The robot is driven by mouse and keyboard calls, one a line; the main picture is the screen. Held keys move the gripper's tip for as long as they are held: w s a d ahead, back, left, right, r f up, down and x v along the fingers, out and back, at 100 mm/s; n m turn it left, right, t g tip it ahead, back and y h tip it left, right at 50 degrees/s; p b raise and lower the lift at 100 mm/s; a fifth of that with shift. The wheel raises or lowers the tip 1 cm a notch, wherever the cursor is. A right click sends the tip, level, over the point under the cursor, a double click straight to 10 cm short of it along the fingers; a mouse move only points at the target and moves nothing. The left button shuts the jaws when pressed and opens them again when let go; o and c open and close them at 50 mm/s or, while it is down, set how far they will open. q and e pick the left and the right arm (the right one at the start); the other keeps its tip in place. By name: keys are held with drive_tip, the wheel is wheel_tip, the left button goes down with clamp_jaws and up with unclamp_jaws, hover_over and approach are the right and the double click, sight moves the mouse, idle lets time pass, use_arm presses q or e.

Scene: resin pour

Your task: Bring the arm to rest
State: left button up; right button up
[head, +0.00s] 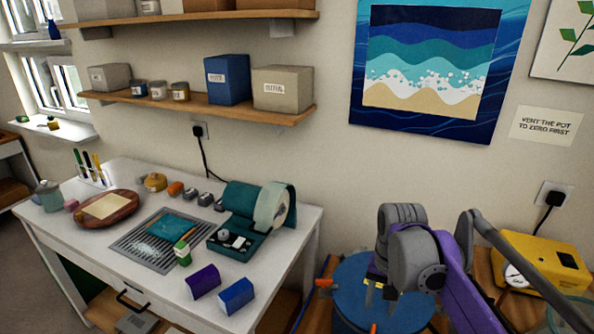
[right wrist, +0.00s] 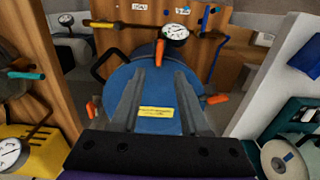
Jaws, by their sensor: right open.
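My right gripper (head: 379,294) is at the lower right of the head view, above a blue round pot (head: 350,312). In the right wrist view its two fingers (right wrist: 155,82) are apart with nothing between them. Behind them lies the blue lid of the pot (right wrist: 118,82), with a yellow label and orange clamp handles. I cannot tell how far the fingertips are from the lid. My purple and grey right arm comes in from the lower right. My left gripper is not in view.
A yellow machine (head: 540,262) stands right of the pot, close to my arm. A white workbench (head: 110,250) on the left carries a tray, a teal belt machine (head: 240,205) and small blocks. A gauge (right wrist: 176,33) rises behind the pot. Shelves hang above the bench.

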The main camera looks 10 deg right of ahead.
drive_tip(key=s+a+f+n+t, duration=0.2)
drive_tip(key=s+a+f+n, duration=0.1)
drive_tip(key=s+f, duration=0.3)
drive_tip(key=s+a+f+n+t, duration=0.3)
drive_tip(key=s+f, duration=0.2)
drive_tip(key=s, duration=0.4)
drive_tip(key=shift+s+a+f, duration=0.15)
drive_tip(key=shift+s+f, duration=0.05)
drive_tip(key=shift+f, duration=0.2)
